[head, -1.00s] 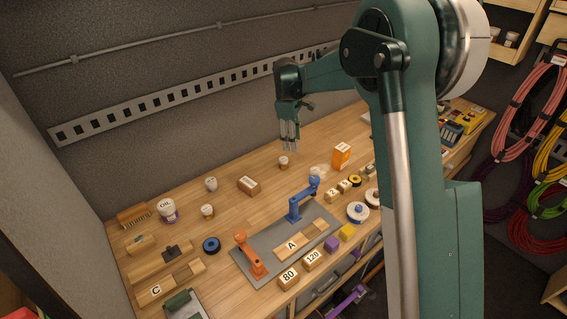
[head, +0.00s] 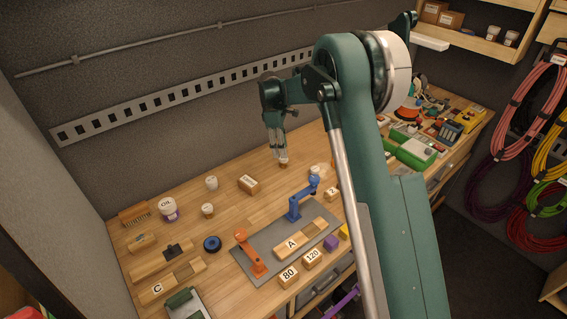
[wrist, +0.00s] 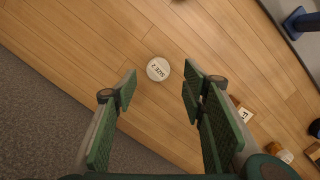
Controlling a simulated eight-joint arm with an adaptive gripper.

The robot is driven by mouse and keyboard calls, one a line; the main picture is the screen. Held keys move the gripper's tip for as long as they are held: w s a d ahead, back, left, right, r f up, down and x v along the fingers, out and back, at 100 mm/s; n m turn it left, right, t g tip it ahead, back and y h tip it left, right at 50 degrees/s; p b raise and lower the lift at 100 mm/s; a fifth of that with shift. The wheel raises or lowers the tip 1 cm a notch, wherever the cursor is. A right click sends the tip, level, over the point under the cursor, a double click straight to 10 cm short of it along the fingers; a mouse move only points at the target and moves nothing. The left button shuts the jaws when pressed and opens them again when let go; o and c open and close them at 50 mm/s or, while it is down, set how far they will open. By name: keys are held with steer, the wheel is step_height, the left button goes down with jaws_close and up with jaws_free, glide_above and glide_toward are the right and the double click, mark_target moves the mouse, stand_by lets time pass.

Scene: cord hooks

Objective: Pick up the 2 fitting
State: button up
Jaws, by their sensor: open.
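A small round fitting with a pale top marked SIZE 2 (wrist: 158,69) stands on the wooden bench in the wrist view. It appears between the fingertips of my gripper (wrist: 160,79), and neither finger visibly touches it. My gripper is open and empty, pointing down. The gap between fingertips and bench is hard to judge.
Similar pale cups (head: 211,183) and (head: 207,210) stand to the left, near a wooden block (head: 248,184). A blue clamp (head: 303,200) and an orange clamp (head: 249,254) stand on a grey mat (head: 270,240) in front. The perforated wall rail (head: 180,100) runs behind.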

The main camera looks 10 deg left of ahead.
mark_target(284, 160)
steer(key=shift+d+f, duration=0.2)
steer(key=shift+f, duration=1.05)
steer(key=shift+w+d+f+p, duration=0.1)
steer(key=shift+d+f+p, duration=0.1)
steer(key=shift+f, duration=1.1)
steer(key=shift+d+f+p, duration=0.1)
steer(key=shift+f+p, duration=0.05)
steer(key=shift+f, duration=1.15)
steer(key=c, duration=1)
